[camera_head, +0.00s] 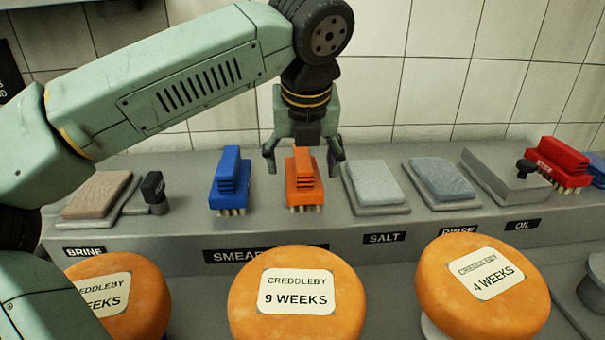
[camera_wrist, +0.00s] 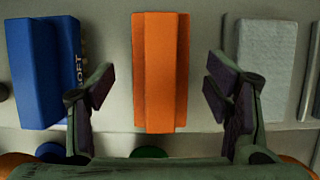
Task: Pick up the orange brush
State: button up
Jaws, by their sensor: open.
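The orange brush (camera_head: 303,181) stands bristles down on the grey shelf, above the SMEAR label. In the wrist view the orange brush (camera_wrist: 160,72) lies in the middle, between the fingers and extending beyond them. My gripper (camera_head: 304,160) is open over the brush, with one finger to its left and one to its right. In the wrist view my gripper (camera_wrist: 160,95) shows a clear gap on both sides of the brush. I see no contact. The lower ends of the fingers are beside the brush's upper part in the head view.
A blue brush (camera_head: 230,181) stands close to the left. A salt block (camera_head: 376,184) on a tray is close to the right. Farther right are a rinse block (camera_head: 442,179) and a red brush (camera_head: 562,163). Orange cheese wheels (camera_head: 296,322) stand in front; a tiled wall (camera_head: 430,75) is behind.

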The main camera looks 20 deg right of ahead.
jog(key=shift+w+p+x, duration=0.25)
jog(key=shift+p+x, duration=0.15)
jog(key=shift+x, duration=1.5)
jog(key=shift+d+r, duration=0.1)
jog(key=shift+d, duration=0.05)
jog(key=shift+c, duration=0.6)
jog(key=c, duration=1.3)
jog(key=shift+o, duration=0.2)
jog(key=shift+r, duration=0.1)
jog(key=shift+r+b, duration=0.3)
jog(key=shift+r, duration=0.2)
notch_tip(320, 180, up, 2)
jog(key=shift+r+b, duration=0.1)
jog(key=shift+b, duration=0.35)
jog(key=s+a+b, duration=0.1)
jog(key=s+a, duration=0.1)
jog(key=s, duration=0.2)
jog(key=s+a+r+b, duration=0.1)
jog(key=s+a+b, duration=0.1)
jog(key=s, duration=0.3)
jog(key=s+a+b, duration=0.1)
jog(key=s+a, duration=0.2)
jog(key=s, duration=0.2)
jog(key=shift+s+a+r, duration=0.1)
jog(key=shift+a+r, duration=0.25)
